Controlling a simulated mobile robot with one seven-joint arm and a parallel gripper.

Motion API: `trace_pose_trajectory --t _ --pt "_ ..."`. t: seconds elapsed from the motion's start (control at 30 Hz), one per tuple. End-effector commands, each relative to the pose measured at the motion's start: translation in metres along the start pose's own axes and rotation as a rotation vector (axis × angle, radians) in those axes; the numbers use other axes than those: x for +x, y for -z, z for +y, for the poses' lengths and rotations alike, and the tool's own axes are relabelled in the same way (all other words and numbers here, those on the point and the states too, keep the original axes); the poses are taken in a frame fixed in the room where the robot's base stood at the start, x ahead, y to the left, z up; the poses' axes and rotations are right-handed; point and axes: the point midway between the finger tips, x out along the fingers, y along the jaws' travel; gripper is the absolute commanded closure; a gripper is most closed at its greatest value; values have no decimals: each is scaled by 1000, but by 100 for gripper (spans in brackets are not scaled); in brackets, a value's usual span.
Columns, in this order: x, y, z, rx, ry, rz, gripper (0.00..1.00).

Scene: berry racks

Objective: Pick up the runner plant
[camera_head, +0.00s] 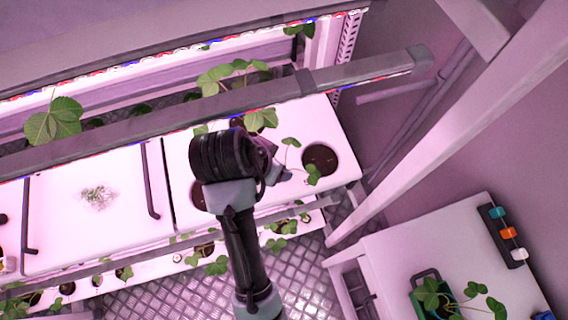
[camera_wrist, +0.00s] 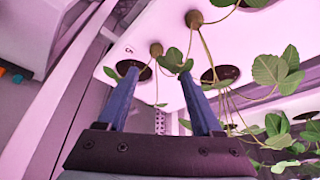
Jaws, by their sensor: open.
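A runner plant with small green leaves (camera_head: 313,172) hangs on a thin stem beside the right-hand round hole of the white rack panel. In the wrist view its leaves (camera_wrist: 174,62) show between and just beyond the fingertips. I cannot tell whether a finger touches them. My gripper (camera_wrist: 160,74) is open, its two blue fingers spread apart with nothing clamped. In the head view my gripper (camera_head: 284,173) reaches over the panel from below, with its tip just left of the leaves. My arm hides part of the panel and another hole.
The white rack panel (camera_head: 335,135) has dark round holes with plants. A grey rail (camera_head: 170,115) with lights crosses above it. Larger leafy plants (camera_wrist: 275,70) hang at the right of the wrist view. A white table (camera_head: 400,250) at lower right bears a green pot and coloured clips.

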Motion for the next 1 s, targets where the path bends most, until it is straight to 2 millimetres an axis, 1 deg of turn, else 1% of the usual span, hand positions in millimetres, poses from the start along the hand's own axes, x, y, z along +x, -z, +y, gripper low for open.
trace_pose_trajectory --t 0.03,0.1,0.37,0.53,0.63,0.8,0.97,1.0 --pt "9 -1 2 0 -6 -6 33" --pt "19 -1 2 0 -5 -5 33" --pt "36 -1 3 -1 -3 -4 33" --pt "59 -3 8 0 -5 -6 33" --pt "72 -3 6 0 -3 -3 33" --pt "81 -3 6 0 -1 -2 33" --pt "81 -3 6 0 0 -1 33" --pt "81 -3 6 0 0 -1 35"
